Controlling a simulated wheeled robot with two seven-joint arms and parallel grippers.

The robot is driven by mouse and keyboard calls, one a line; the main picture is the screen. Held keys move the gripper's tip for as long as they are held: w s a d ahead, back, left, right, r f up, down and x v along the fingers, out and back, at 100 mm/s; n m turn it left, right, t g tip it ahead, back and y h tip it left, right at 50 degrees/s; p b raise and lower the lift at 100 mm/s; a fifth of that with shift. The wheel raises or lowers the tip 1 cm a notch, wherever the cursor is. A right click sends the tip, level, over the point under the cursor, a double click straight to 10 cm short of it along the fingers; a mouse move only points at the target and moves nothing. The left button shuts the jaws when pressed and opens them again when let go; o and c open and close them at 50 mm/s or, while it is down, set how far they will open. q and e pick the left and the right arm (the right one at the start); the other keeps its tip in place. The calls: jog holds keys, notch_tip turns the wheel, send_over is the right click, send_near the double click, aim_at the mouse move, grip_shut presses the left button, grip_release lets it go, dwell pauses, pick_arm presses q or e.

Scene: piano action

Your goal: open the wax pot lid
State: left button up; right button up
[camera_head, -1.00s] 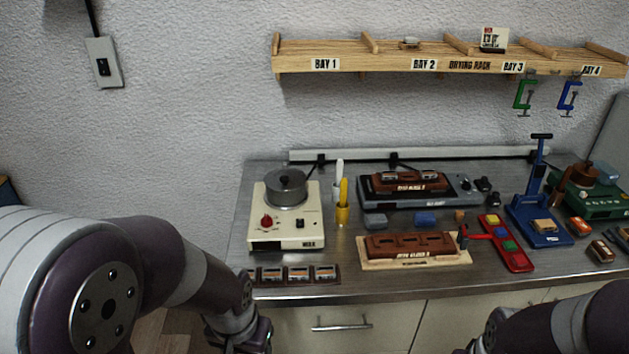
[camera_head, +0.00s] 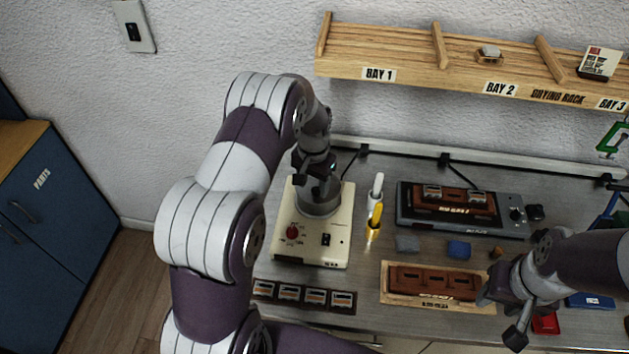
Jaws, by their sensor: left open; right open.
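The grey metal wax pot (camera_head: 318,205) stands on its cream heater base (camera_head: 312,250), which has a red dial, at the left of the bench. Its lid is mostly hidden behind my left gripper (camera_head: 318,188). My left gripper is open and points down right over the pot's top, at the lid. I cannot tell whether its fingers touch the lid's knob. My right gripper (camera_head: 505,318) is open and empty over the bench's front edge, right of the wooden block tray (camera_head: 388,297).
A grey machine (camera_head: 407,207) is further right. The drying rack shelf (camera_head: 400,50) hangs above.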

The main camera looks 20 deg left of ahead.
aim_at(316, 189)
pick_arm(q)
jog(key=w+f, duration=0.3)
jog(key=f, duration=0.1)
jog(key=shift+w+a, duration=0.3)
jog(key=shift+a, duration=0.05)
jog(key=shift+w+f, duration=0.2)
jog(key=shift+f, duration=0.15)
jog(key=shift+s+d+r, duration=0.15)
jog(key=shift+s+r, duration=0.1)
jog(key=shift+s, duration=0.2)
jog(key=shift+s+d+r, duration=0.15)
jog(key=shift+s+r, duration=0.1)
jog(key=shift+s, duration=0.2)
jog(key=shift+s+r, duration=0.15)
jog(key=shift+s, duration=0.2)
jog(key=shift+c, duration=0.7)
jog(key=c, duration=0.5)
jog(key=shift+w+a+f, duration=0.1)
jog(key=shift+w+f, duration=0.1)
jog(key=shift+w, duration=0.1)
grip_shut()
jog(key=shift+w+f, duration=0.1)
jog(key=shift+w, duration=0.05)
pick_arm(e)
jog(key=shift+w+a+r, duration=0.1)
jog(key=shift+w+r, duration=0.05)
jog(key=shift+w, duration=0.5)
jog(key=shift+w+r, duration=0.1)
jog(key=shift+w, duration=0.5)
